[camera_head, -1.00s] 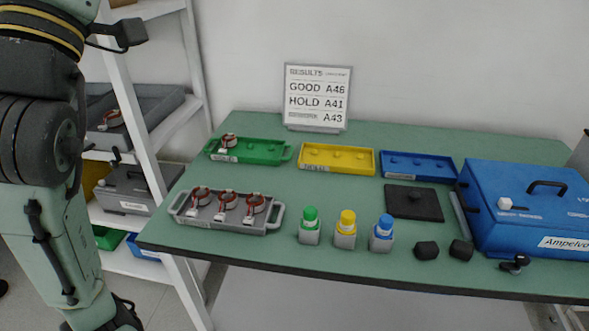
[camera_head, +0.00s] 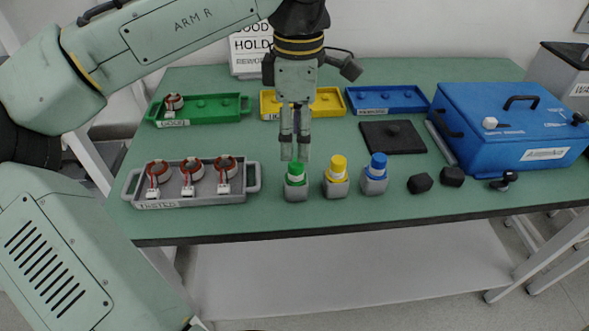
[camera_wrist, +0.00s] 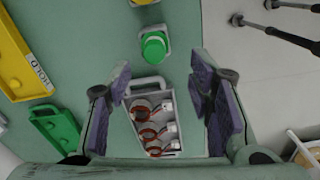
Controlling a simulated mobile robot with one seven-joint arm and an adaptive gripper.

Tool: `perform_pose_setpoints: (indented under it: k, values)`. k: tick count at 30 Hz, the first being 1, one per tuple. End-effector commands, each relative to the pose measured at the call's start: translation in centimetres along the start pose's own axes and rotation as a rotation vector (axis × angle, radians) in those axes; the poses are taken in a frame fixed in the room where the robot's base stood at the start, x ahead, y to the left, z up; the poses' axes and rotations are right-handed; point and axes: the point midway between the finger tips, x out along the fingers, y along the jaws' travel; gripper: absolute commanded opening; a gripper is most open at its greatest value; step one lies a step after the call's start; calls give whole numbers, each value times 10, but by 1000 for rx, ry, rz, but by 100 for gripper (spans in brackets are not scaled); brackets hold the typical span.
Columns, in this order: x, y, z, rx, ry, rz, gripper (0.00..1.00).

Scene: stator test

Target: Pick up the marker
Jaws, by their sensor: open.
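Three markers stand upright in small grey holders near the table's front: green (camera_head: 295,175), yellow (camera_head: 337,168) and blue (camera_head: 376,166). Which one the task means cannot be told. My gripper (camera_head: 295,150) points down, open and empty, at the green marker in the head view, where its fingertips show just above the green cap. In the wrist view the green cap (camera_wrist: 154,45) lies ahead of the spread fingers (camera_wrist: 160,75), apart from them. Part of another holder shows at the top edge there.
A grey tray (camera_head: 252,190) with three red-wound stators stands left of the markers. Green (camera_head: 215,110), yellow (camera_head: 320,105) and blue (camera_head: 385,100) trays lie behind. A black plate (camera_head: 410,140), dark blocks (camera_head: 421,184) and a blue tester box (camera_head: 500,150) are on the right.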

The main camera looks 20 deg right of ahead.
Motion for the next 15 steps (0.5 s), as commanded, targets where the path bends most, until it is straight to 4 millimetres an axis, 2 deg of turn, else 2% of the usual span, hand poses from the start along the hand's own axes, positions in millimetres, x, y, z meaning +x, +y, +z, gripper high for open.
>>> perform_pose_setpoints:
  k: [3, 11, 15]
  values:
    - [18, 0, 0, 0, -1, 0, 48]
    - [38, 2, -1, 2, -2, 2, 48]
    - [59, 7, -4, 3, -1, 2, 48]
